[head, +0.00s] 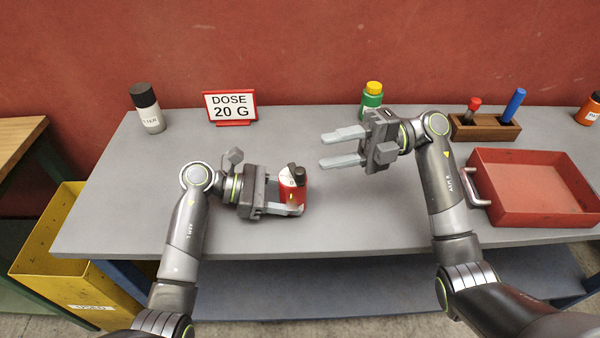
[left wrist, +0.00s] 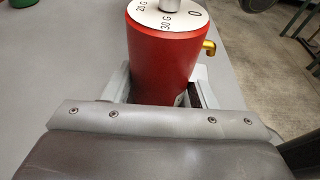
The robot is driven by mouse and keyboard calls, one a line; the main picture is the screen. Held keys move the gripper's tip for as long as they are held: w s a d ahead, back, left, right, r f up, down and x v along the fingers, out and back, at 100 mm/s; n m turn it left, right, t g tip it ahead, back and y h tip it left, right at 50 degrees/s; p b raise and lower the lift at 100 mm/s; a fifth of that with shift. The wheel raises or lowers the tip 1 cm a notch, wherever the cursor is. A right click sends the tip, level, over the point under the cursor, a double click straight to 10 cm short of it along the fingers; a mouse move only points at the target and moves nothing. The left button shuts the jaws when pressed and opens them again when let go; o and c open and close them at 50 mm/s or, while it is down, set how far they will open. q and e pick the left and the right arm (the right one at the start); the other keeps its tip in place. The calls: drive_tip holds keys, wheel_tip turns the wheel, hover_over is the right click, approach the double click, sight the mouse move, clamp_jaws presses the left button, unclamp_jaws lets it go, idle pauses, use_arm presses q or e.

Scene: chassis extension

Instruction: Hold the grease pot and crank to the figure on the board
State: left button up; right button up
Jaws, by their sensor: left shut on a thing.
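The grease pot (head: 291,188) is red with a pale top and a dark knob (head: 299,173), standing at the middle front of the bench. My left gripper (head: 297,203) is shut on its body. In the left wrist view the pot (left wrist: 165,62) has a white dial (left wrist: 160,18) reading 0, 20 G and 30 G, a grey post at its middle and a brass spout (left wrist: 209,47). The rest of the crank is cut off there. The board (head: 231,107) reads DOSE 20 G. My right gripper (head: 325,150) is open and empty, above the bench, behind and right of the pot.
A grey bottle (head: 149,112) stands back left, a green bottle (head: 371,99) with a yellow cap at the back. A wooden block (head: 484,130) holds a red and a blue handle. A red tray (head: 530,214) lies at right. A yellow bin (head: 50,240) stands left of the bench.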

sight(300, 176)
drive_tip(key=d+f+m+t, duration=0.2)
drive_tip(key=d+m, duration=0.1)
drive_tip(key=m, duration=0.7)
drive_tip(key=d+f+m+t, duration=0.2)
drive_tip(key=d+f+m, duration=0.1)
drive_tip(key=m, duration=0.7)
drive_tip(key=a, duration=0.4)
drive_tip(key=s+a, duration=0.1)
drive_tip(key=a, duration=0.7)
drive_tip(key=shift+s+a+r, duration=0.1)
drive_tip(key=shift+s+a, duration=0.05)
clamp_jaws()
